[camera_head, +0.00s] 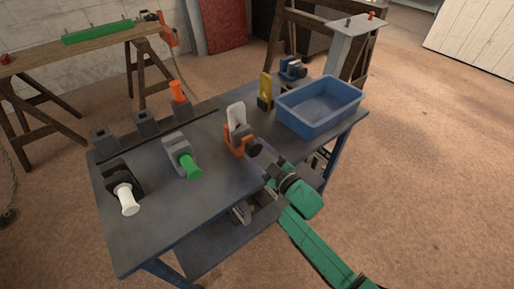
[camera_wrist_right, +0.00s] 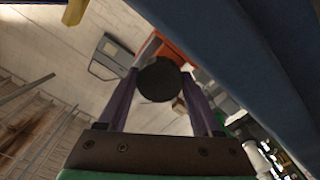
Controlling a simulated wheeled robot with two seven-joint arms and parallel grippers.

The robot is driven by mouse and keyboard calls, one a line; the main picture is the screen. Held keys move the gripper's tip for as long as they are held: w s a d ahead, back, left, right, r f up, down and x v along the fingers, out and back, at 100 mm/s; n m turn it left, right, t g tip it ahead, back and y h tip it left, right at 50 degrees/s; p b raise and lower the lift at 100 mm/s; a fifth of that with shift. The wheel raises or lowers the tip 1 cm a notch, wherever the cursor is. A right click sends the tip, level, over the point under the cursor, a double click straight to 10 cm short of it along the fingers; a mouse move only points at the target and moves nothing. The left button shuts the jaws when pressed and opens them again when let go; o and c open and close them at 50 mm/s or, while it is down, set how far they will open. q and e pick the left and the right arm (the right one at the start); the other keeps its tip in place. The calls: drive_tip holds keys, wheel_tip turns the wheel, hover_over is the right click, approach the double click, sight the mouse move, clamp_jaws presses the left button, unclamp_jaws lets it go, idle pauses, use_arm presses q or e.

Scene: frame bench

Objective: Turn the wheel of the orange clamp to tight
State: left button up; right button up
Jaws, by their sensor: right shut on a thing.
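The orange clamp (camera_head: 235,140) stands on the dark bench top, with an upright pale plate (camera_head: 236,114) in it. Its dark round wheel (camera_head: 255,149) faces the front right. My right gripper (camera_head: 264,159) reaches in from the lower right. In the right wrist view, its two purple fingers stand on either side of the black wheel (camera_wrist_right: 159,79), shut on it. Part of the orange body (camera_wrist_right: 172,47) shows behind the wheel there. The wheel's face has no mark that I can make out. My left gripper is not in view.
A blue bin (camera_head: 304,124) stands close by on the bench (camera_head: 185,212), right of the clamp. A grey clamp with a green handle (camera_head: 190,166) and a dark one with a white handle (camera_head: 128,202) stand left. A yellow plate (camera_head: 265,86) stands behind.

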drive_tip(key=shift+m+p, duration=0.5)
drive_tip(key=shift+m, duration=0.7)
drive_tip(key=shift+f, duration=0.1)
drive_tip(key=o, duration=1.4)
drive_tip(key=v, duration=1.4)
drive_tip(key=shift+s+d+b, duration=0.15)
drive_tip(key=shift+s+b, duration=0.15)
